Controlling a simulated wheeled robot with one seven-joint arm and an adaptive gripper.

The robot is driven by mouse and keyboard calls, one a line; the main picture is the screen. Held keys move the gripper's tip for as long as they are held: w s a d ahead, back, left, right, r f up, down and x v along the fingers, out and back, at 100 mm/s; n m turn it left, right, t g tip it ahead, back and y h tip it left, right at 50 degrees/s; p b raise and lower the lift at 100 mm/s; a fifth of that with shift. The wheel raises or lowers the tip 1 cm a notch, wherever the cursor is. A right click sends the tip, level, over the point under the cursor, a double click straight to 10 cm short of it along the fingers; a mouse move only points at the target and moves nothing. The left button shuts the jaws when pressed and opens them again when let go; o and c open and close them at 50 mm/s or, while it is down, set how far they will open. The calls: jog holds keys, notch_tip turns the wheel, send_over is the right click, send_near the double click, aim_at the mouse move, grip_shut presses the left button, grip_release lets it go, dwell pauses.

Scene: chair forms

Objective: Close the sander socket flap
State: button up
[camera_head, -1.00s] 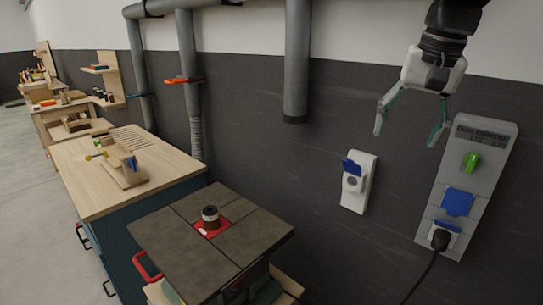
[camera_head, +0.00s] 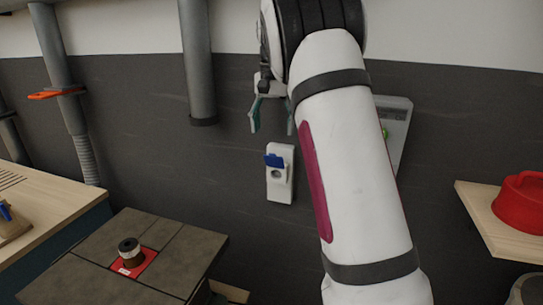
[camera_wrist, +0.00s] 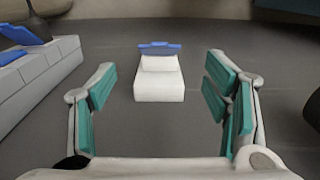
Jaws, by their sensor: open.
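A single white wall socket (camera_head: 280,184) hangs on the dark wall, right of the grey machine table. Its blue flap (camera_head: 273,160) is raised and sticks out from the socket, uncovering the round outlet. In the wrist view the white socket (camera_wrist: 159,88) lies in the middle between my fingers, with the blue flap (camera_wrist: 159,48) standing at its far end. My gripper (camera_head: 271,118) is open and empty, its teal-padded fingers apart. In the head view it appears just above the socket. No contact with the flap shows.
A grey panel (camera_head: 396,116) on the right is mostly hidden behind my arm. The wrist view shows blue flaps and a black plug on the panel (camera_wrist: 40,75) at left. A grey pipe (camera_head: 197,60) hangs left of my gripper. A red object (camera_head: 522,203) sits on a wooden shelf (camera_head: 470,205).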

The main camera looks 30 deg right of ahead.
aim_at(273, 156)
notch_tip(273, 156, down, 10)
jog(key=shift+r+p, duration=0.2)
jog(key=shift+p, duration=0.75)
grip_shut()
